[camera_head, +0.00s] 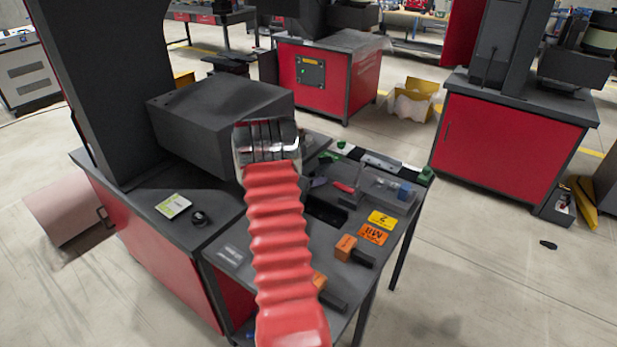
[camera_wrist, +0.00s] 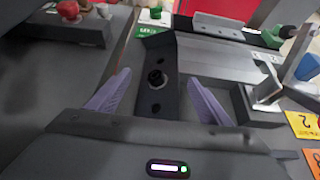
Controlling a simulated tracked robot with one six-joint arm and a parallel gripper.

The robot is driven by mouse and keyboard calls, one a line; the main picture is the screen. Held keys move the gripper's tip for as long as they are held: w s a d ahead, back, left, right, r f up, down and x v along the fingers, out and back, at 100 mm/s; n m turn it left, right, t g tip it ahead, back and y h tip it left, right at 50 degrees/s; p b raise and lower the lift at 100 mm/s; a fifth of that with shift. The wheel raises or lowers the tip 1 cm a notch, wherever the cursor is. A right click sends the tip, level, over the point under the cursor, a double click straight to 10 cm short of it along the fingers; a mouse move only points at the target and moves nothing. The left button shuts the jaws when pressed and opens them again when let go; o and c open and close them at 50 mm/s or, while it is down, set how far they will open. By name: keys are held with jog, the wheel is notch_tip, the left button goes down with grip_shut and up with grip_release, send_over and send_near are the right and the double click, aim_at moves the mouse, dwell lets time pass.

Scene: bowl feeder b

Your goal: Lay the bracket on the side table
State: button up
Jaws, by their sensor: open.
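In the wrist view, a dark grey plate with several round holes (camera_wrist: 158,84), which looks like the bracket, lies between my two lavender fingers. My gripper (camera_wrist: 157,104) is open, with one finger on each side of the plate; I cannot tell whether either touches it.
A dark box-shaped machine housing (camera_head: 222,115) stands close left of my arm. Orange-ended dark tools (camera_head: 352,250) and a yellow label (camera_head: 382,220) lie on the table. Open floor lies to the right.

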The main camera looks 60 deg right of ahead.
jog(key=shift+r, duration=0.15)
jog(key=shift+a+r, duration=0.15)
jog(key=shift+r, duration=0.4)
jog(key=v, duration=1.1)
jog(key=shift+a, duration=0.35)
jog(key=shift+w, duration=0.1)
